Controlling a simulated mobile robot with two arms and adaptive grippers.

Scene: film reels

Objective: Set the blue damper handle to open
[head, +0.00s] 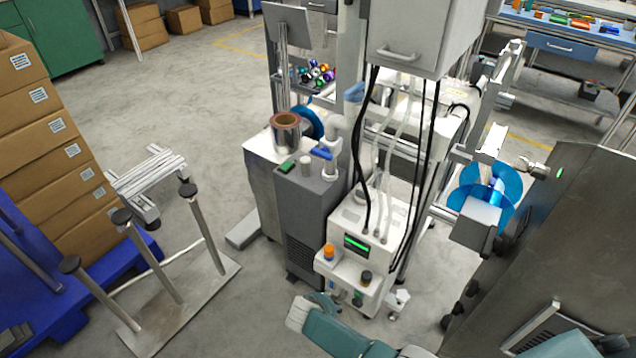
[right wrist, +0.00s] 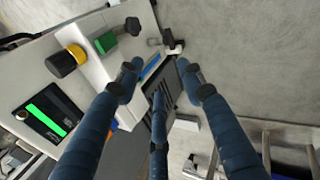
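In the head view a blue handle (head: 321,153) lies on top of the grey cabinet (head: 310,195), beside a white pipe elbow. My right gripper (head: 318,304) is low in front of the machine in the head view, its fingertips hard to make out there. In the right wrist view the right gripper (right wrist: 158,72) has its dark blue fingers spread apart, with nothing held. A blue bar (right wrist: 151,66) shows between the fingertips; touching or apart I cannot tell, nor whether it is the same handle. My left gripper is not in view.
A white control box (head: 365,232) has a green screen and knobs. The right wrist view shows a yellow-black knob (right wrist: 68,60), a green block (right wrist: 106,42) and a black knob (right wrist: 133,26) near the fingers. A post stand (head: 175,300) is at left; floor between is clear.

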